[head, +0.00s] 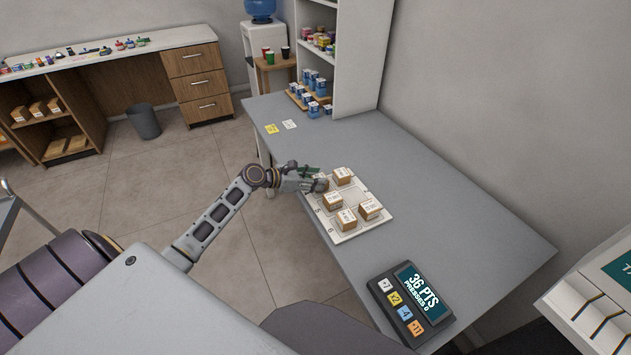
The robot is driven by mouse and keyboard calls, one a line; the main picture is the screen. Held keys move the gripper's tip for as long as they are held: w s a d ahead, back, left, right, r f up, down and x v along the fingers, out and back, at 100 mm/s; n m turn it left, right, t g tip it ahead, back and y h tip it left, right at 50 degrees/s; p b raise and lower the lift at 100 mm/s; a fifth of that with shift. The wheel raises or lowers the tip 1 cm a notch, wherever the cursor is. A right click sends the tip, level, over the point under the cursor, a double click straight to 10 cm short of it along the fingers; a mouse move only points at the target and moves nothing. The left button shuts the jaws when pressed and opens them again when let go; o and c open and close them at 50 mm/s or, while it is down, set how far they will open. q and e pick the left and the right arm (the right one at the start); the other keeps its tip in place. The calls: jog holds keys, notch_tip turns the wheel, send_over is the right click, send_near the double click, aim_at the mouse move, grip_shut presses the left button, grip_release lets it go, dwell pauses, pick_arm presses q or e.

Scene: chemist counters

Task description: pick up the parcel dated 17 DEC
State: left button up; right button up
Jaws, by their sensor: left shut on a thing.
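Several small brown cardboard parcels with white labels sit on a pale numbered board on the grey counter: one at the back (343,175), one in the middle (333,201), one at the front (346,219) and one at the right (370,209). Their dates are too small to read. The board (376,224) shows the numbers 5 and 6 on its left edge. My left gripper (320,184) is at the board's left side, beside the back and middle parcels. It is shut on a parcel, mostly hidden by the fingers. My right gripper is out of view.
A keypad with a screen reading 36 PTS, PRESSES 0 (420,291) lies at the counter's near end. A yellow card (271,128) and a white card (290,124) lie at the far end, near a white shelf (358,60). The counter right of the board is clear.

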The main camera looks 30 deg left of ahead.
pick_arm(q)
notch_tip(320, 180, up, 8)
jog(key=shift+p, duration=0.6)
jog(key=shift+r, duration=0.6)
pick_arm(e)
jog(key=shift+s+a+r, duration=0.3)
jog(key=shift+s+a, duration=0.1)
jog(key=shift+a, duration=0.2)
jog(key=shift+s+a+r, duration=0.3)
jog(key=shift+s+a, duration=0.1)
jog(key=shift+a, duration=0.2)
